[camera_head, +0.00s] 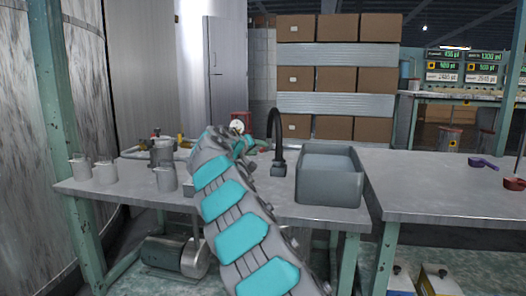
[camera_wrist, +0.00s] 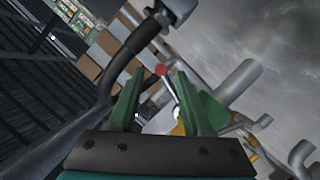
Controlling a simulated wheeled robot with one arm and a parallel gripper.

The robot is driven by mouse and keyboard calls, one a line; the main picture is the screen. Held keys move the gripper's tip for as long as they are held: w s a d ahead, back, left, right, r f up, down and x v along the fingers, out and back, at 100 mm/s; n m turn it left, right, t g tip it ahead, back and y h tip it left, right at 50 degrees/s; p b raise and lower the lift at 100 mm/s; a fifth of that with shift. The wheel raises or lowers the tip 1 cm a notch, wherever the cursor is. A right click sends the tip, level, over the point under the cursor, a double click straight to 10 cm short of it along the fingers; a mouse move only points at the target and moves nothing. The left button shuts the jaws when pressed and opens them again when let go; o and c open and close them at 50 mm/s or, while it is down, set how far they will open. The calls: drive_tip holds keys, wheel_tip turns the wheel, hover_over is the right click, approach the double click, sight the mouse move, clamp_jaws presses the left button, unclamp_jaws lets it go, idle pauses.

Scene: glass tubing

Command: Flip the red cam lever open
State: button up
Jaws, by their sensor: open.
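The red cam lever shows in the wrist view as a red knob (camera_wrist: 161,70) on a thin grey rod. The rod slopes down to the right toward a pale fitting with some yellow, partly hidden by my gripper. My gripper (camera_wrist: 157,84) is open, with one green finger on each side of the knob and rod in the picture. I see no contact, and I cannot tell the depth between the fingertips and the knob. In the head view my arm reaches over the table and its end is small near the black faucet; the lever cannot be made out clearly there.
A black curved faucet (camera_head: 276,140) and a grey basin (camera_head: 328,175) stand close on the right of my arm. Several metal cups, one of them a cup (camera_head: 165,179), stand on the left of the table. Grey pipes (camera_wrist: 238,80) lie right of the fingers in the wrist view.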

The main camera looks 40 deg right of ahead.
sight(260, 149)
drive_tip(key=shift+x, duration=2.15)
drive_tip(key=shift+c, duration=0.3)
clamp_jaws()
